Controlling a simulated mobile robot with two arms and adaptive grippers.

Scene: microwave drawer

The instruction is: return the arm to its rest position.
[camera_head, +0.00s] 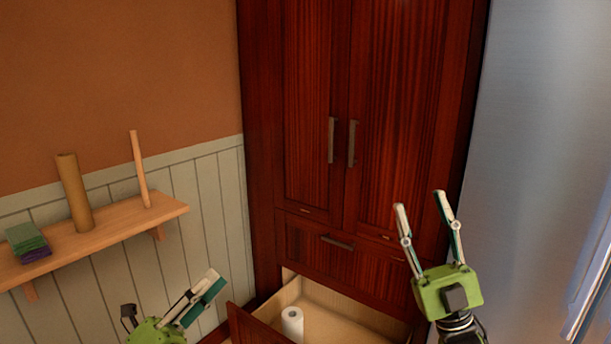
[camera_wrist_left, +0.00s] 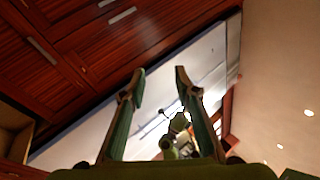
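My left gripper (camera_head: 208,287) is low at the left of the head view, in front of the panelled wall. Its two fingers stand apart in the left wrist view (camera_wrist_left: 160,77), with nothing between the tips. My right gripper (camera_head: 421,203) is at the right of the head view, pointing up in front of the tall cabinet. Its fingers are spread and empty. Part of what looks like my right arm shows beyond the left fingers in the left wrist view.
The dark red wooden cabinet (camera_head: 398,110) has closed upper doors and an open lower drawer (camera_head: 342,322) holding a white paper roll (camera_head: 292,323). A wooden wall shelf (camera_head: 110,232) is at left, carrying folded cloths, a rolling pin and a cylinder. A metallic surface (camera_head: 540,130) stands at right.

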